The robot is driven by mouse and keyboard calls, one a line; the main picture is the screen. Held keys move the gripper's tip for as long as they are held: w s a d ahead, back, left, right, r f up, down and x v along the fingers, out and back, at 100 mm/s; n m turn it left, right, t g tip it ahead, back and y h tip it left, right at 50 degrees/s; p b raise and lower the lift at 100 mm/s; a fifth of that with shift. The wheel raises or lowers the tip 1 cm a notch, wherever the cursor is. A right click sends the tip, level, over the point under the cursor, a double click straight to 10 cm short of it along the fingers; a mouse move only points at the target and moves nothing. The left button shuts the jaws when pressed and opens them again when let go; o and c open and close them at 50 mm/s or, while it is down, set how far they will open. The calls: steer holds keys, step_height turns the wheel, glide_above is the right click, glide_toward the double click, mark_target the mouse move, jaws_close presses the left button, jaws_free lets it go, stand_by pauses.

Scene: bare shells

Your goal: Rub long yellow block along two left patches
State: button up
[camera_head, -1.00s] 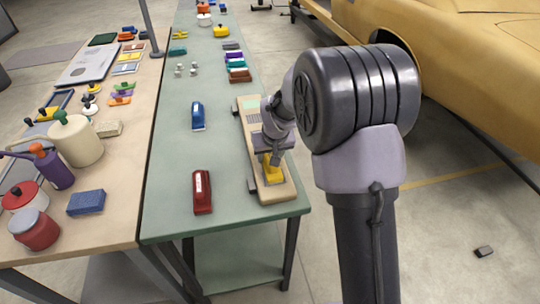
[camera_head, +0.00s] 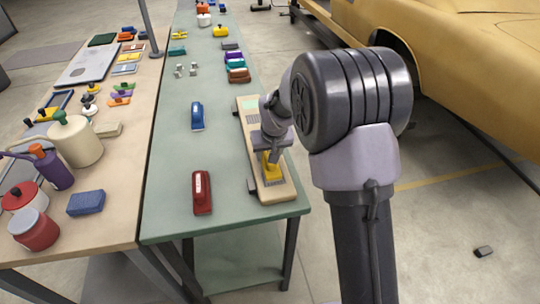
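The long wooden board (camera_head: 248,138) lies on the green table near its right edge. It carries grey patches (camera_head: 253,119) and a pale green patch (camera_head: 250,103) toward its far end. The yellow block (camera_head: 272,168) is on the near part of the board, directly beneath my gripper (camera_head: 271,153). The gripper points down at the block, and its fingers appear closed around the block's top. My wrist hides part of the middle of the board. Whether the block presses on a patch is hard to see.
A blue tool (camera_head: 198,116) and a dark red tool (camera_head: 202,192) lie left of the board on the green table (camera_head: 165,210). A wooden table with cans (camera_head: 75,140) and a blue sponge (camera_head: 86,202) adjoins on the left. A yellow car (camera_head: 465,55) stands at right.

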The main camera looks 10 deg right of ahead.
steer(key=shift+w, duration=0.25)
steer(key=shift+s+f+b, duration=0.15)
steer(key=shift+s+b, duration=0.7)
steer(key=shift+s, duration=0.75)
steer(key=shift+w, duration=0.4)
steer(key=shift+w+p, duration=0.55)
steer(key=shift+w, duration=0.5)
steer(key=shift+s+b, duration=0.75)
steer(key=shift+s, duration=0.65)
steer(key=shift+w, duration=0.35)
steer(key=shift+w+p, duration=0.55)
steer(key=shift+w, duration=0.6)
steer(key=shift+s, duration=0.15)
steer(key=shift+s+b, duration=0.7)
steer(key=shift+s, duration=0.7)
steer(key=shift+w+r+p, duration=0.2)
steer(key=shift+w+p, duration=0.3)
steer(key=shift+w, duration=1.05)
steer(key=shift+f, duration=0.1)
steer(key=shift+s+f+b, duration=0.15)
steer(key=shift+s+b, duration=0.65)
steer(key=shift+s, duration=0.75)
steer(key=shift+w+r, duration=0.2)
steer(key=shift+w, duration=0.1)
steer(key=shift+w+f+p, duration=0.1)
steer(key=shift+w+p, duration=0.2)
steer(key=shift+w, duration=0.15)
